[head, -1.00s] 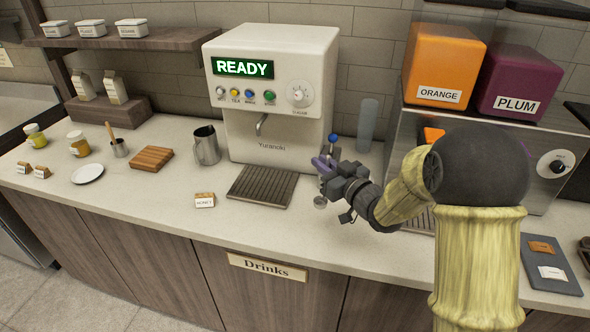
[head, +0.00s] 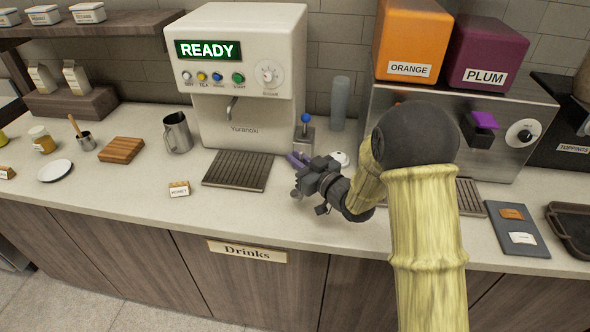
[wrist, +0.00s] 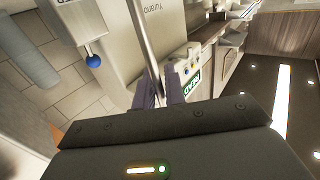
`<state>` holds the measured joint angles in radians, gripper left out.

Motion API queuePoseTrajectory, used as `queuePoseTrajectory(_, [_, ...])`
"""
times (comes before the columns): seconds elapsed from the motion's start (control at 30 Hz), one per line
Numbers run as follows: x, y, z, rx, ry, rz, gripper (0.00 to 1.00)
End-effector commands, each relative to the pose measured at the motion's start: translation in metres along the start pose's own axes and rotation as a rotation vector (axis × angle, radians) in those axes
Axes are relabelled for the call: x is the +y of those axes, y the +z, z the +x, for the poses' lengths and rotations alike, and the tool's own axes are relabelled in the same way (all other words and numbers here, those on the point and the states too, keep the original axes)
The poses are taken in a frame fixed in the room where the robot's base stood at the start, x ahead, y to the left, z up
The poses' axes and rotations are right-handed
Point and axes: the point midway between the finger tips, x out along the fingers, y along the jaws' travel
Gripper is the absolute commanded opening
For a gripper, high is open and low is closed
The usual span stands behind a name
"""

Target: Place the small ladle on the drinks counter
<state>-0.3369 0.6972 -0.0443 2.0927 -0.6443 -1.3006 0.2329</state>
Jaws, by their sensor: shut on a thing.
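The drinks counter (head: 130,195) is a pale speckled top above wood doors with a "Drinks" sign (head: 246,252). My gripper (head: 298,160), with purple fingers, is over this counter, just right of the drink machine's drip tray. In the wrist view, my gripper (wrist: 160,90) is shut on a thin metal rod, which looks like the small ladle's handle (wrist: 144,40). Whether the ladle touches the counter is not clear.
The drink machine (head: 248,75) and a blue-knobbed dispenser (head: 304,135) stand behind my gripper. A metal jug (head: 177,132), honey card (head: 179,189) and wooden board (head: 121,150) are to the left. A dark tray (head: 572,228) is far right. The front counter strip is clear.

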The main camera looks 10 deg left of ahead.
Motion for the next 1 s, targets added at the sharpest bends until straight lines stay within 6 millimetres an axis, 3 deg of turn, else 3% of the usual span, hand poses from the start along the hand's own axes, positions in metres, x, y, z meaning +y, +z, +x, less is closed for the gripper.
queuePoseTrajectory(0.27, [0.0,0.001,0.0,0.001,0.0,0.0,0.0])
queuePoseTrajectory(0.6, [-0.001,0.039,0.0,0.001,-0.002,0.0,0.0])
queuePoseTrajectory(0.97, [-0.003,0.044,0.001,0.002,-0.005,-0.002,0.0])
queuePoseTrajectory(1.0, [-0.003,0.043,0.002,0.002,-0.006,-0.002,0.16])
